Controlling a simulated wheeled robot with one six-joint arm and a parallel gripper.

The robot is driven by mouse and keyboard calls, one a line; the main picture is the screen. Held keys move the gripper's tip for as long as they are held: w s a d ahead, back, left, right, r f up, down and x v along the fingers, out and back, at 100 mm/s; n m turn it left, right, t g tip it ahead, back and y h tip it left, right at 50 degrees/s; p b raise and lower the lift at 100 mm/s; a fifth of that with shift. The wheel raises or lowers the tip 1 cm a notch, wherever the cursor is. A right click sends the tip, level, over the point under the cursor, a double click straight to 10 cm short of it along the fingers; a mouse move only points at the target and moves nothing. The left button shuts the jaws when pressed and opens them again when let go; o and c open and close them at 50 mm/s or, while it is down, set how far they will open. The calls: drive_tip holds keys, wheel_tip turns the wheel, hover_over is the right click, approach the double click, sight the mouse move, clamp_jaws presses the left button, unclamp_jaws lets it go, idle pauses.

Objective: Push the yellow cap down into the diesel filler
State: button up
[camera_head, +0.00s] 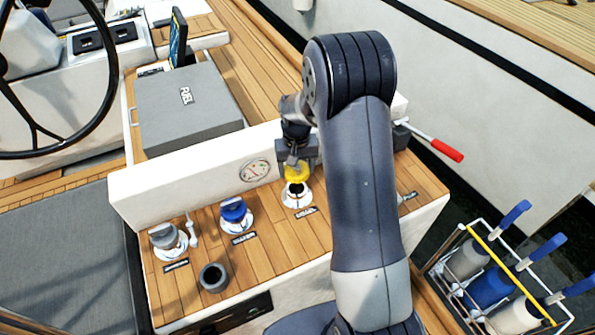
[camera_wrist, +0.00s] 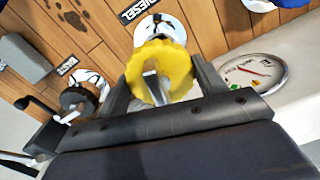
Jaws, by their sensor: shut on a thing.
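The yellow cap (camera_head: 297,173) is between the fingers of my gripper (camera_head: 296,163), which is shut on it. In the wrist view the cap (camera_wrist: 178,62) has a ribbed edge and a metal tab, with a finger of my gripper (camera_wrist: 163,80) on either side. The diesel filler (camera_head: 298,201) is a bright round deck fitting with a dark opening. In the head view the opening shows just below the cap, so the cap looks held above it, not seated. In the wrist view the cap covers part of the filler (camera_wrist: 164,22); the exact gap and alignment cannot be told.
A blue-capped filler (camera_head: 233,211) and a grey-capped one (camera_head: 164,237) stand to the left. A dark cup (camera_head: 213,277) is in front. A white upright panel with a gauge (camera_head: 255,171) rises behind. A red-handled lever (camera_head: 447,150) and a bottle rack (camera_head: 463,228) are right.

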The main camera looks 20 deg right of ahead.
sight(296, 179)
drive_tip(key=shift+f+b, duration=1.85)
drive_tip(key=shift+f, duration=1)
drive_tip(key=shift+f+b, duration=0.6)
drive_tip(key=o, duration=0.8)
drive_tip(key=shift+r+p, duration=3.6)
drive_tip(key=shift+r, duration=2)
drive_tip(key=shift+f, duration=0.15)
wheel_tip(296, 179, down, 10)
drive_tip(key=b, duration=0.6)
drive_tip(key=shift+r, duration=0.25)
